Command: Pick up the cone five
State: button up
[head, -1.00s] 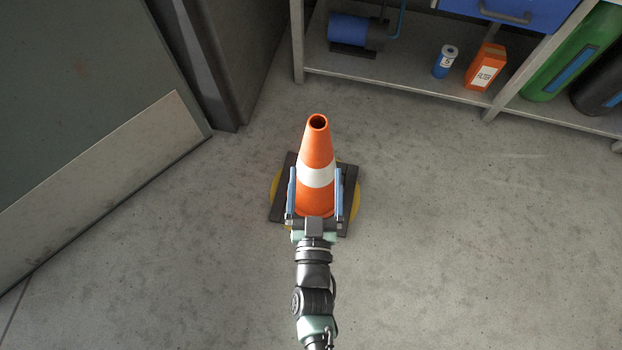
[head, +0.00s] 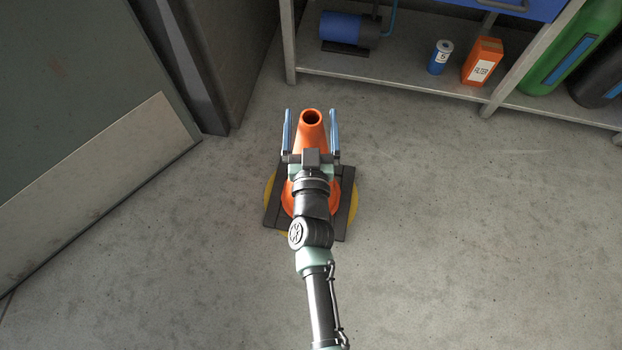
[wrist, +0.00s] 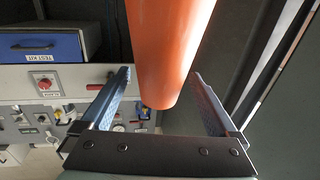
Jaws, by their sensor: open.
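The orange cone (head: 312,130) stands upright on a dark square base on the floor, over a yellow round patch (head: 270,200). My arm hides its middle and most of its white band in the head view. My gripper (head: 311,118) is open, with one blue finger on each side of the cone's upper part. In the wrist view the orange cone (wrist: 168,50) shows between the two fingers of my gripper (wrist: 163,85), with gaps on both sides. No contact with the fingers is visible.
A metal shelf (head: 400,70) at the back holds a blue motor (head: 345,28), a blue can (head: 440,58) and an orange filter box (head: 482,62). A grey panel (head: 80,90) stands at the left. The floor around is clear.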

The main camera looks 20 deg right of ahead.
grip_shut()
dwell(0.4)
jog(key=shift+r, duration=0.3)
